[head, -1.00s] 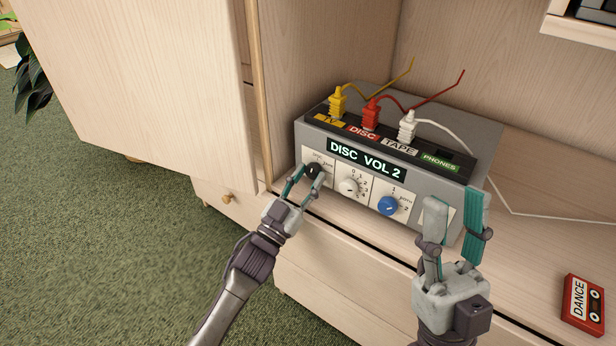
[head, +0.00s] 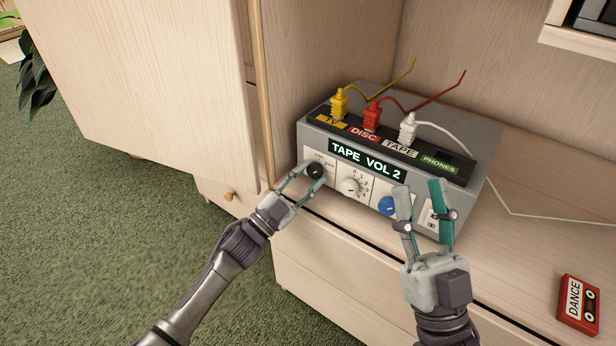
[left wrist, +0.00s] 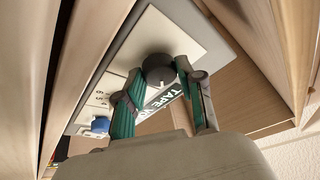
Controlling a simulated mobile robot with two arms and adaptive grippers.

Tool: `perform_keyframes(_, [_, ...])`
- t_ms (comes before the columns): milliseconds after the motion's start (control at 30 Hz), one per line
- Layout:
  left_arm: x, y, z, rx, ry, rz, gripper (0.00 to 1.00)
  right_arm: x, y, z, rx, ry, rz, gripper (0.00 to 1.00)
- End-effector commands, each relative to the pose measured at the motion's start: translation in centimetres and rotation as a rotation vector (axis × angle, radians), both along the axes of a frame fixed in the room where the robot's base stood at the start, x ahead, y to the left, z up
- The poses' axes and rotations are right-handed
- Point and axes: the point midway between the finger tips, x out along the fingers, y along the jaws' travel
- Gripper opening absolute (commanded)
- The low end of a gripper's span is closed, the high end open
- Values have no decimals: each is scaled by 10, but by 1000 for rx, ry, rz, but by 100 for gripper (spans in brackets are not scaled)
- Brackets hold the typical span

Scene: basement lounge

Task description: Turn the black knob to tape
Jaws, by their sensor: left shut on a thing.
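The black knob (head: 315,171) is the leftmost of the knobs on the front of the grey audio box (head: 480,190). The display (head: 367,160) above the knobs reads "TAPE VOL 2". My left gripper (head: 309,178) is shut on the black knob, one finger on each side. In the left wrist view the knob (left wrist: 158,69) sits between the fingertips, and a light pointer mark shows on it. The small labels around the knob are partly hidden by the fingers. My right gripper (head: 419,187) is open and empty, in front of the box's right part.
A white knob (head: 350,186) and a blue knob (head: 387,206) sit right of the black one. Yellow, red and white plugs (head: 407,128) stand on top of the box. A red "DANCE" cassette (head: 579,304) lies on the cabinet top at right. A cabinet door stands at left.

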Motion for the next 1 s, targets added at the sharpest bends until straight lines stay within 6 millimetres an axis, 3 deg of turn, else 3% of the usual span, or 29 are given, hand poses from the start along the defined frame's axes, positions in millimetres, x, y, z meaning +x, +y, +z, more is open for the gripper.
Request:
perform_keyframes(300, [0,0,0,1,0,1,3,0,0,0,-1,1,-1,40])
perform_keyframes(333, [0,0,0,1,0,1,41,0,0,0,-1,1,-1,40])
perform_keyframes(467, [0,0,0,1,-1,0,63,0,0,0,-1,1,-1,40])
perform_keyframes(800, [-1,2,-1,0,1,1,63,0,0,0,0,2,2,40])
perform_keyframes(1000, [-19,20,-12,2,3,1,63,0,0,0,0,1,1,40])
